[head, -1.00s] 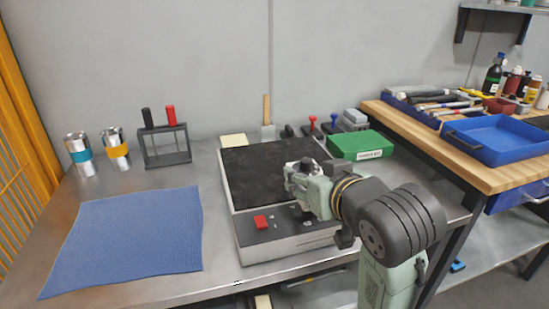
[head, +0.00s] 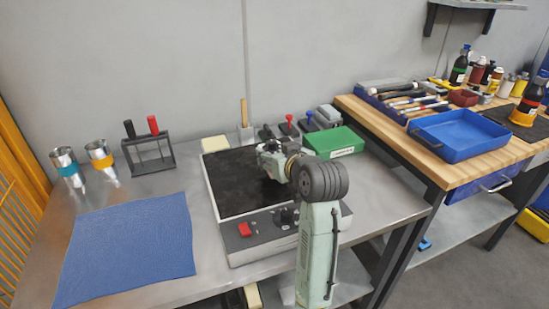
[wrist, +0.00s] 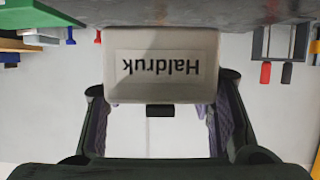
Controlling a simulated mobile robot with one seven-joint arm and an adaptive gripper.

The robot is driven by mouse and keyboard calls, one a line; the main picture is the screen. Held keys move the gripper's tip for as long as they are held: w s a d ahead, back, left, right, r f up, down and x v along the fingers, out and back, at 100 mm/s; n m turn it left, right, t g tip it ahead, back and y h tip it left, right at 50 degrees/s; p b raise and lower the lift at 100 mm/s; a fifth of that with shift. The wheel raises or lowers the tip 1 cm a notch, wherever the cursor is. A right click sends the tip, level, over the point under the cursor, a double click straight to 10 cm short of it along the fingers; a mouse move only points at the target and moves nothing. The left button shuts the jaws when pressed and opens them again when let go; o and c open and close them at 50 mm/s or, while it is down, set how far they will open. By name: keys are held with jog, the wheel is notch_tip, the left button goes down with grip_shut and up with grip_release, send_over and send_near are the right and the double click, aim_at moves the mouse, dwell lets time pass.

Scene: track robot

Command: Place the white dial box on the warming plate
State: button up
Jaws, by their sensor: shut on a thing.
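The warming plate (head: 232,185) is a low unit with a dark square top, a red switch and a black knob on its grey front. My gripper (head: 268,160) is over the dark top, toward its right back part. In the wrist view, which is upside down, a white box (wrist: 160,88) marked "Haldruk" sits between the two fingers of my gripper (wrist: 163,95), which are shut on it. A small black piece shows at its edge. The box's underside is close to the plate surface; I cannot tell whether it touches. In the head view my gripper mostly hides the box.
A blue mat (head: 128,245) lies left of the plate. Two banded metal cups (head: 66,165) and a rack with black and red handles (head: 150,155) stand behind it. A green box (head: 334,143) is close at the right back. A wooden bench (head: 440,160) stands right.

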jog(key=shift+w+a, duration=0.1)
jog(key=shift+w, duration=0.6)
jog(key=shift+w+f+p, duration=0.2)
jog(key=shift+f+p, duration=0.3)
jog(key=shift+f, duration=1.3)
jog(key=shift+f, duration=0.15)
jog(key=o, duration=1.3)
jog(key=shift+o, duration=0.2)
